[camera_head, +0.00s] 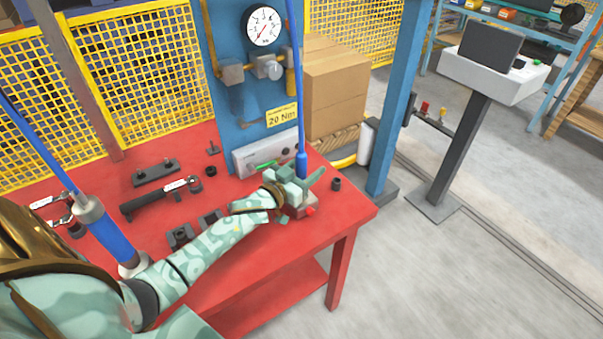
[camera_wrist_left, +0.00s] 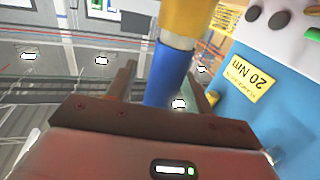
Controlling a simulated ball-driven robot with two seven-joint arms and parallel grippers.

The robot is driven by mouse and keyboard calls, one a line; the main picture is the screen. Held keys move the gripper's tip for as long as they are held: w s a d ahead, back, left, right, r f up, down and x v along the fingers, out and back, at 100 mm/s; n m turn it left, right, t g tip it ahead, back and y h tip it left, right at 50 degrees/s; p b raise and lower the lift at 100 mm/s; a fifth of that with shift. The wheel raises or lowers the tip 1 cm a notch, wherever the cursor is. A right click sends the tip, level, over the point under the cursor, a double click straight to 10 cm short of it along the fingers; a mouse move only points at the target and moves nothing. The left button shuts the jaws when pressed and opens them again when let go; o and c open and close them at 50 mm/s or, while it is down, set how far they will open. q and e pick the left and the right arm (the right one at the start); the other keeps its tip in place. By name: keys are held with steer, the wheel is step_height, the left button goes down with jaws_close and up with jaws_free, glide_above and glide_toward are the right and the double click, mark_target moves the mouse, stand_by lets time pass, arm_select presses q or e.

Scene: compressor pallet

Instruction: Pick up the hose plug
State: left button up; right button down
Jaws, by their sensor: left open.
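The hose plug (camera_head: 302,164) hangs upright at the end of a blue hose (camera_head: 296,100), above the right end of the red table. My left gripper (camera_head: 300,177) is open at the plug, and its hand hides the plug's lower part in the head view. In the left wrist view, the plug (camera_wrist_left: 165,75) has a blue body, a silver ring and a yellow end, and appears between the two fingers. I cannot tell whether the fingers touch it. My right gripper is not in view.
The red table (camera_head: 250,262) holds a black-handled wrench (camera_head: 148,202), dark blocks (camera_head: 180,237) and a small black socket (camera_head: 336,184). A blue panel (camera_head: 240,110) with a gauge (camera_head: 264,27) stands behind. A blue post (camera_head: 398,100) rises at the right. A blue tool (camera_head: 112,240) hangs at the left.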

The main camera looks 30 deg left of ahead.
arm_select(q)
jaws_close()
